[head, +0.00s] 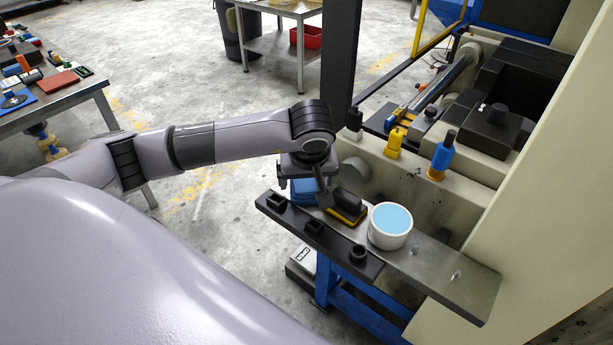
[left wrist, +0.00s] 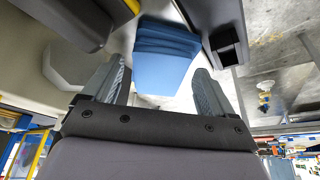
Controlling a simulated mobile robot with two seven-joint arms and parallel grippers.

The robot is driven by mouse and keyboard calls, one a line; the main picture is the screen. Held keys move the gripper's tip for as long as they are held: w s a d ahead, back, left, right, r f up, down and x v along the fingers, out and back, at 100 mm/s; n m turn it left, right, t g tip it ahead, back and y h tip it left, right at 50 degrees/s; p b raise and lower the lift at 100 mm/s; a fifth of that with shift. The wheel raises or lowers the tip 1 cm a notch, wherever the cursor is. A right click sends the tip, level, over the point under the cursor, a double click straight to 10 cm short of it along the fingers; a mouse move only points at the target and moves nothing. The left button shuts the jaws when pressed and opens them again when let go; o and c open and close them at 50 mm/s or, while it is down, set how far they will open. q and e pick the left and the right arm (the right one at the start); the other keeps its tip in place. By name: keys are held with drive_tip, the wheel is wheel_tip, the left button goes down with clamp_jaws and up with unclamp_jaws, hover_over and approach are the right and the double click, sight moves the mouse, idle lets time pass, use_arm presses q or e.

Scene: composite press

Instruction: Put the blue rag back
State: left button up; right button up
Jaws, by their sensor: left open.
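The blue rag (head: 303,194) lies folded on the left end of the grey metal shelf (head: 455,277) on the press. In the left wrist view the rag (left wrist: 165,55) shows as a stack of blue folds, its near end in line with the gap between my fingers. My left gripper (head: 308,190) points down at the rag and partly hides it in the head view. In the left wrist view the gripper (left wrist: 160,78) is open, with a finger towards each side of the rag. I cannot tell whether they touch it. My right gripper is not in view.
Close beside the rag is a black and yellow brush-like block (head: 347,207). A white cup of light blue liquid (head: 390,226) stands farther right. A black rail with holders (head: 320,236) runs along the shelf's front. The press body rises behind; a cluttered table (head: 60,95) stands left.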

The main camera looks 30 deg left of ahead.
use_arm(q)
drive_tip(key=v, duration=1.2)
